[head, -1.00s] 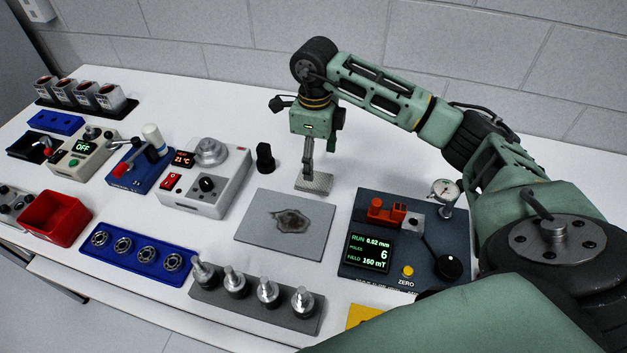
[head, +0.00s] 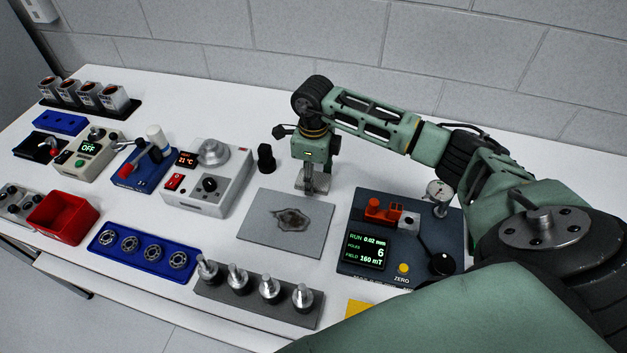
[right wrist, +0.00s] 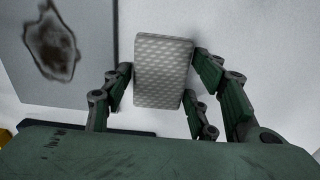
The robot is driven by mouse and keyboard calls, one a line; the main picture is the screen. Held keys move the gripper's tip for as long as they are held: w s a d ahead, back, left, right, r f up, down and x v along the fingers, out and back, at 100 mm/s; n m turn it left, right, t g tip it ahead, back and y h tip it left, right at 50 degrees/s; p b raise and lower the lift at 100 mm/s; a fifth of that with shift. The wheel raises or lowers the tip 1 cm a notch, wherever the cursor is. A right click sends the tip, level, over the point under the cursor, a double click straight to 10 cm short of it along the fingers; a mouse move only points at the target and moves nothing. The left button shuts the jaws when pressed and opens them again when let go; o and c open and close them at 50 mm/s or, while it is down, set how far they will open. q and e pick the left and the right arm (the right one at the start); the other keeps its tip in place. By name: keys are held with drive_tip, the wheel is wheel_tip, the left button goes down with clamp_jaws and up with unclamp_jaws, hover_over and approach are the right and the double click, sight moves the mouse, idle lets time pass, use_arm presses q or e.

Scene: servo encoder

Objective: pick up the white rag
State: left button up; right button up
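The white rag (head: 323,182) is a small patterned pad lying on the white table behind the grey sheet. In the right wrist view the rag (right wrist: 163,72) sits between the finger pads, its long sides facing them. My right gripper (head: 309,186) points down over the rag, with its fingertips low near the table, and hides part of it. In the wrist view the fingers of this gripper (right wrist: 160,85) are spread on both sides of the rag. Whether a pad touches the rag's edge is hard to tell. My left gripper is out of view.
The grey sheet with a dark stain (head: 287,240) lies just in front of the rag. A gauge unit with a green display (head: 366,251) stands to the right. A black knob-like piece (head: 265,158) and a white heater box (head: 207,190) are to the left. The wall is behind.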

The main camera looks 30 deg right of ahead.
sight(315, 179)
drive_tip(key=c, duration=0.5)
drive_tip(key=shift+o, duration=0.2)
drive_tip(key=shift+r, duration=0.1)
drive_tip(key=shift+r+b, duration=0.4)
drive_tip(key=shift+r, duration=0.15)
wheel_tip(315, 179, up, 3)
drive_tip(key=shift+s+d+f+b, duration=0.1)
drive_tip(key=shift+s+d+b, duration=0.05)
drive_tip(key=shift+b, duration=0.55)
drive_tip(key=s+r+b, duration=0.1)
drive_tip(key=s+r, duration=0.2)
drive_tip(key=s, duration=0.2)
drive_tip(key=s+d+r+b, duration=0.1)
drive_tip(key=s+r+b, duration=0.1)
drive_tip(key=s+r, duration=0.2)
drive_tip(key=shift+s+d, duration=0.2)
drive_tip(key=shift+s, duration=1)
